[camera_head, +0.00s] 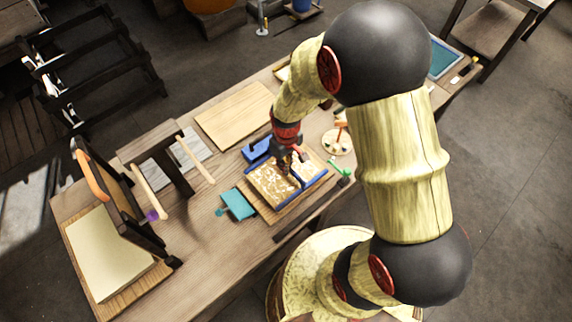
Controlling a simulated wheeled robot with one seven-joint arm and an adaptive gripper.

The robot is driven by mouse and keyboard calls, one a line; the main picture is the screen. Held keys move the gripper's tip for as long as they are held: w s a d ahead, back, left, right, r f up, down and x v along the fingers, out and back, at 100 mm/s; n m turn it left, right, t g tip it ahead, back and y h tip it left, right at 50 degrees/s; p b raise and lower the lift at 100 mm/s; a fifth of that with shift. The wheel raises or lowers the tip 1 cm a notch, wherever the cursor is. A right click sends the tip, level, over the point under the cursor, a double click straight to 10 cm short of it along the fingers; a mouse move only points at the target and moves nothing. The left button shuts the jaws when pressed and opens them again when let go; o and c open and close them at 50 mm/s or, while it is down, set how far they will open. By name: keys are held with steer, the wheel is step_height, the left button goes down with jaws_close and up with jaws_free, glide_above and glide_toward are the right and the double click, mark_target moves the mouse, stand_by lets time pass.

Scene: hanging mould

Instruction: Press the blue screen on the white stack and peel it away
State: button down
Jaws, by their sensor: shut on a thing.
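The blue screen (306,188), a frame with blue edges, is over a shallow wooden tray with a mottled white and brown surface in the middle of the bench. My gripper (289,165) is above this tray, pointing down, and is shut on the blue screen by its blue bar. The fingertips are small and partly hidden, so the exact grip is hard to see. The white stack (103,254), a pale cream rectangle, lies on a wooden board at the left end of the bench, well apart from my gripper.
A dark upright frame with an orange edge (92,176) stands beside the stack. A dark post stand (170,165) with pale rods is between stack and tray. A teal block (238,204), a blue block (257,150) and a bare wooden board (234,115) lie near the tray.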

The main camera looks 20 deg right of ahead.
steer(key=shift+r, duration=0.3)
steer(key=shift+r+p, duration=2.7)
steer(key=shift+r, duration=0.75)
steer(key=shift+f, duration=0.15)
